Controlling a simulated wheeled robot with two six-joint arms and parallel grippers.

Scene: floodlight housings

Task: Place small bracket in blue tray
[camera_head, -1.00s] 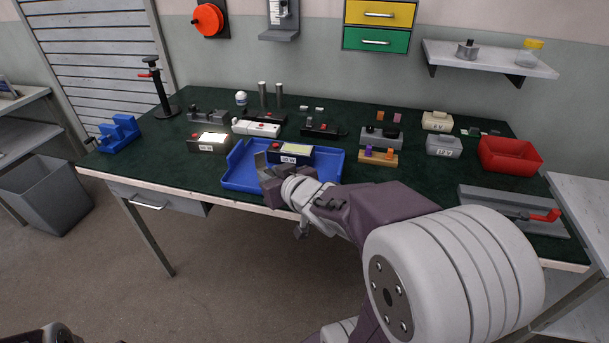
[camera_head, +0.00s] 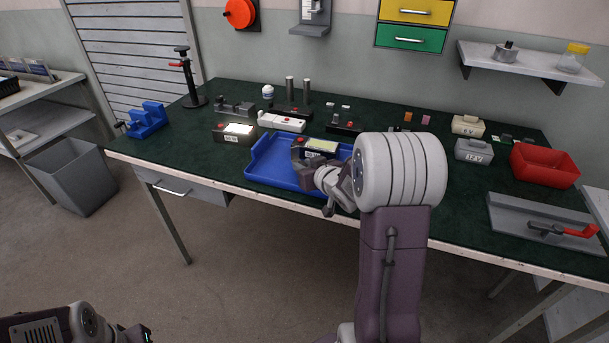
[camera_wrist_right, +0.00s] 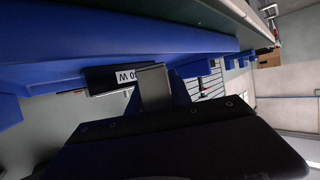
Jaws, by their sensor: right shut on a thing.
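The blue tray (camera_head: 262,163) lies at the front edge of the bench. A dark housing with a pale panel, a red button and a white label (camera_head: 319,147) is in it. My right gripper (camera_head: 306,172) reaches low over the tray, beside that housing. In the right wrist view a small grey plate, which I take as the small bracket (camera_wrist_right: 153,86), stands at the jaws, close to the labelled housing (camera_wrist_right: 113,79); the tray's blue wall (camera_wrist_right: 120,40) runs past above. My right gripper is shut on the bracket. The bracket is mostly hidden in the head view. Only part of my left arm shows at lower left.
A second labelled housing (camera_head: 235,133) stands left of the tray. A white device (camera_head: 282,122) and dark fixtures (camera_head: 343,123) stand behind it. A red bin (camera_head: 544,165) and a grey clamp plate (camera_head: 540,219) are at right. The bench's left front is clear.

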